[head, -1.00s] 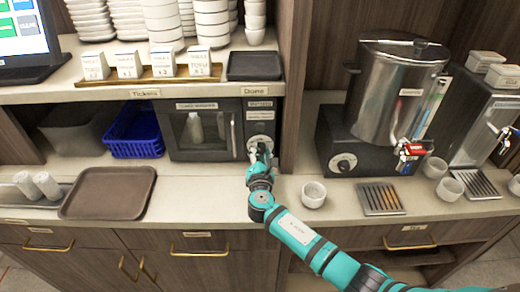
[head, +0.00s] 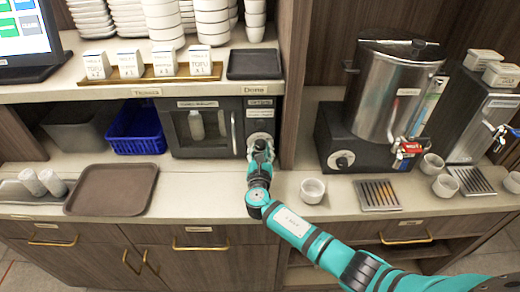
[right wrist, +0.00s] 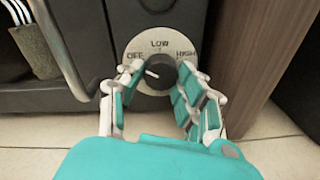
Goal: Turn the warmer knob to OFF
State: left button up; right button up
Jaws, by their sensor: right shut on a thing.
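The warmer (head: 190,153) is a dark box with a glass door and a handle, under the shelf. Its black knob (right wrist: 163,68) sits on a round pale dial (right wrist: 160,42) marked OFF at left, LOW at top and HIGH at right. A white mark on the knob points left, near the OFF side. My right gripper (right wrist: 160,84) has its fingers on both sides of the knob and is shut on it; it also shows in the head view (head: 262,152), hiding part of the dial. My left gripper is not in view.
A wooden post (head: 292,100) stands just right of the warmer. A blue basket (head: 137,132) and brown tray (head: 112,190) are to the left. A white cup (head: 312,190) stands near my right arm. A large metal urn (head: 390,95) on a dark base is further right.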

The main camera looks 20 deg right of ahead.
jog(key=shift+f, duration=0.2)
jog(key=o, duration=1.1)
jog(key=shift+r, duration=0.15)
jog(key=shift+o, duration=0.2)
jog(key=shift+s, duration=0.1)
jog(key=v, duration=1.2)
jog(key=shift+a, duration=0.1)
